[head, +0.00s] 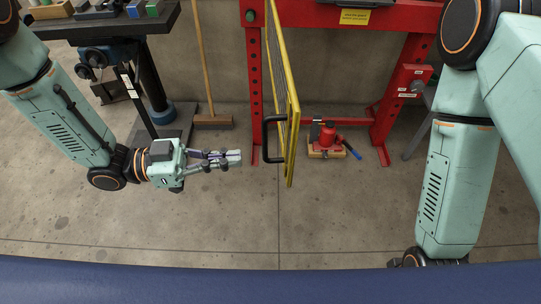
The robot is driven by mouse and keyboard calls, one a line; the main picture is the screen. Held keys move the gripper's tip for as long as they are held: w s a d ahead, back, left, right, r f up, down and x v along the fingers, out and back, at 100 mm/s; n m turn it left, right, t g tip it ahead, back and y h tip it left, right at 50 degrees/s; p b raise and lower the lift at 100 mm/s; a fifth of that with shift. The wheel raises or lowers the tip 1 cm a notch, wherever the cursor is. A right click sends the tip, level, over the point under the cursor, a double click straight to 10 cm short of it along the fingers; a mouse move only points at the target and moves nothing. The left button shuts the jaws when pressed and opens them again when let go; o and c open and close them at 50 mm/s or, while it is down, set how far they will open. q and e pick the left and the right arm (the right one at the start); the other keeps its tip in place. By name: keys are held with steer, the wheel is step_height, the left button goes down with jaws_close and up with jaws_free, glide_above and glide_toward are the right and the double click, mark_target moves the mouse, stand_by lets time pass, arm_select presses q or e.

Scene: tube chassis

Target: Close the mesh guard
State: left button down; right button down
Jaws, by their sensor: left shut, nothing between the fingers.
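The mesh guard (289,100) has a yellow frame and stands swung out from the red press frame (255,85), seen almost edge-on. Its black handle (266,138) sticks out on the left side of the guard. My left gripper (238,158) is shut and empty, to the left of the handle and slightly lower in the picture, apart from it. My right arm comes down at the right side, and its gripper is out of view below the picture's edge.
A red jack (327,139) on a wooden board stands on the floor inside the press. A broom (213,121) leans on the wall. A dark workbench (100,25) is at the upper left. The concrete floor in front is clear. A blue edge (270,282) crosses the bottom.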

mark_target(289, 154)
arm_select(q)
steer(key=d, duration=0.6)
steer(key=shift+w+d+b, duration=0.3)
steer(key=shift+w+d+f, duration=0.1)
steer(key=shift+w+d, duration=0.25)
steer(key=shift+d, duration=0.5)
steer(key=shift+s, duration=0.1)
steer(key=shift+s, duration=0.1)
steer(key=shift+d, duration=0.15)
